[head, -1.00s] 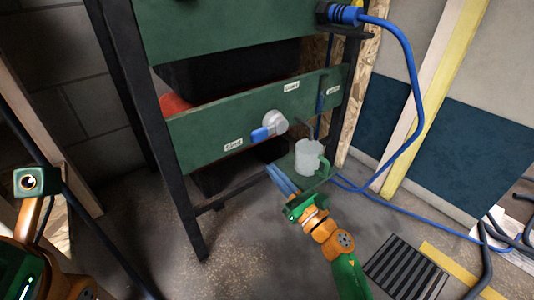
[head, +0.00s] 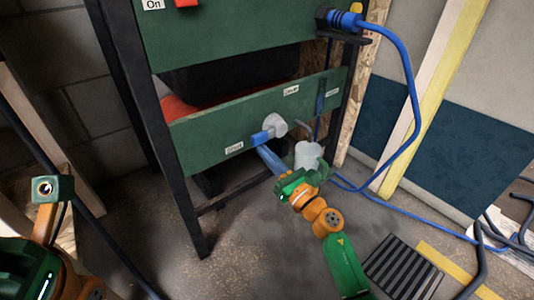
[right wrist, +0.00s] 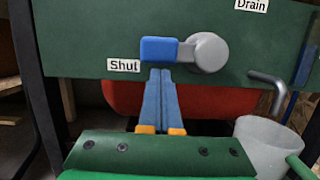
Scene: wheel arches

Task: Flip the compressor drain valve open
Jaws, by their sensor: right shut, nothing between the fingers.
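The drain valve has a round grey hub (head: 275,124) on a green panel (head: 215,130). Its blue lever (head: 261,137) points left toward the "Shut" label (head: 234,147). In the right wrist view the lever (right wrist: 158,49) lies level, left of the hub (right wrist: 206,52). My right gripper (head: 262,152) is shut and empty. Its blue fingertips (right wrist: 160,72) are just below the lever, and I cannot tell if they touch it. Part of my left arm shows at the lower left, but its fingers do not.
A pale cup (head: 308,156) with a green handle stands right of my right gripper, under a bent grey pipe (right wrist: 268,90). A blue hose (head: 412,80) hangs at the right. Black frame legs (head: 185,190) stand left. A floor grate (head: 402,266) lies lower right.

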